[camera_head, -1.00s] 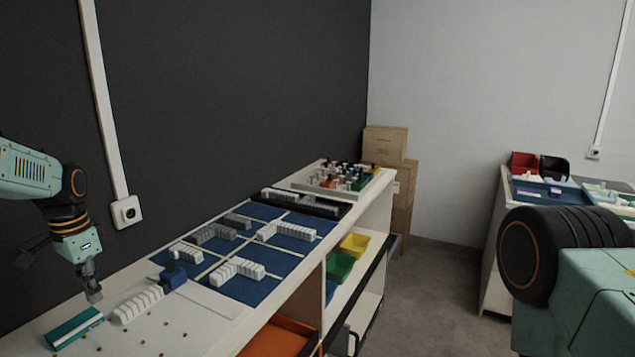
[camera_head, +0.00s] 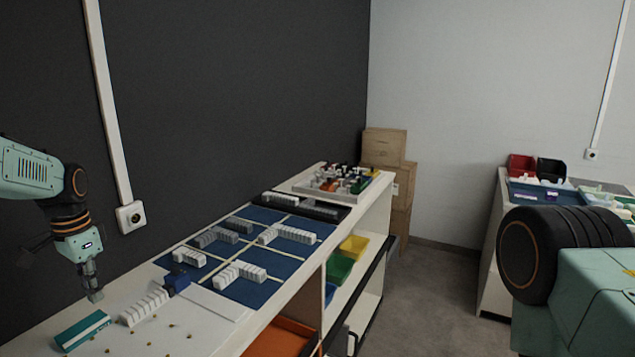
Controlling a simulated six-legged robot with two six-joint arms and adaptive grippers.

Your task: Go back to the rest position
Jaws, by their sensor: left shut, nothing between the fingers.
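My left gripper (camera_head: 93,292) is at the left, pointing down above the near end of the white bench (camera_head: 205,328). It is shut and empty. A teal and white block (camera_head: 82,330) lies on the bench just below it, apart from the fingertips as far as I can tell. A row of white blocks (camera_head: 145,307) with a blue piece (camera_head: 177,281) at its end lies to the right of the gripper. My right arm shows only as a large link at the right edge; its gripper is out of view.
A blue mat (camera_head: 252,289) with rows of white and grey blocks covers the middle of the bench. A tray of mixed parts (camera_head: 335,186) stands at the far end. Coloured bins (camera_head: 340,268) sit on the shelf below. Cartons (camera_head: 384,147) are stacked behind. Open floor lies between the benches.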

